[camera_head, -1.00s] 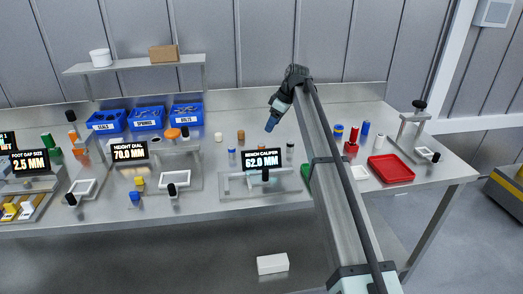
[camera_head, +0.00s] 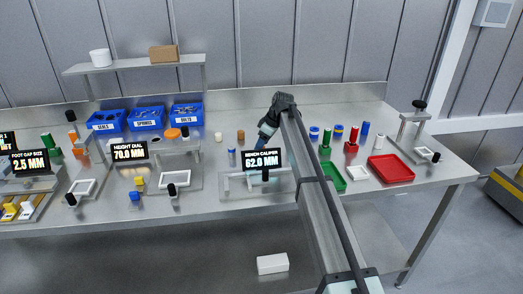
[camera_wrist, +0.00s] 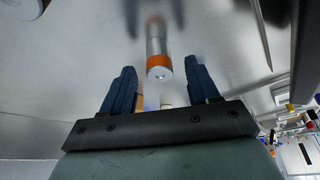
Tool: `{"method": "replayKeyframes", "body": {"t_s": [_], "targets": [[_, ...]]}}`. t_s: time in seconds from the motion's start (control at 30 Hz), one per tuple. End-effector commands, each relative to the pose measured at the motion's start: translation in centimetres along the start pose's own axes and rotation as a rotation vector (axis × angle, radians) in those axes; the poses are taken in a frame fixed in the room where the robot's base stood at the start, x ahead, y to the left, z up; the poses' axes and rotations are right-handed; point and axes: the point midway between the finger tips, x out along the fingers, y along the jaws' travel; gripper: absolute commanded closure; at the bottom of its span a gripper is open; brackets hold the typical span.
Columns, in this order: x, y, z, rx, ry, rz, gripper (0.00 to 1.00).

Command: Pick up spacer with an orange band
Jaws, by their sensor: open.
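The spacer with an orange band (camera_wrist: 158,66) is a silvery cylinder. In the wrist view it stands out beyond and between the two blue fingers of my gripper (camera_wrist: 160,74), with clear gaps at both sides. My gripper is open and does not hold it. In the head view my gripper (camera_head: 265,138) points down at the bench behind the 62.0 mm bench caliper display (camera_head: 261,160). The fingertips and the spacer are hidden or not discernible there.
A spacer with blue bands (camera_head: 231,157) and a brown cylinder (camera_head: 241,136) stand left of my gripper. Blue bins (camera_head: 147,119) are at the back left. A green tray (camera_head: 332,178), a white tray (camera_head: 358,173) and a red tray (camera_head: 391,169) lie on the right.

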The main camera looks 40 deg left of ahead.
Motion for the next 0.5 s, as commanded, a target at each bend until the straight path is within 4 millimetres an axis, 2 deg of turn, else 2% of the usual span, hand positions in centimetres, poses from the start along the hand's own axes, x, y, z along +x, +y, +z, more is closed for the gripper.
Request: {"method": "replayKeyframes", "body": {"t_s": [0.13,0.37,0.5], "targets": [[1.7,0.0,0.0,0.0,0.0,0.0,0.4],[1.9,0.0,0.0,0.0,0.0,0.001,0.4],[1.9,0.0,0.0,0.0,0.0,0.001,0.52]]}}
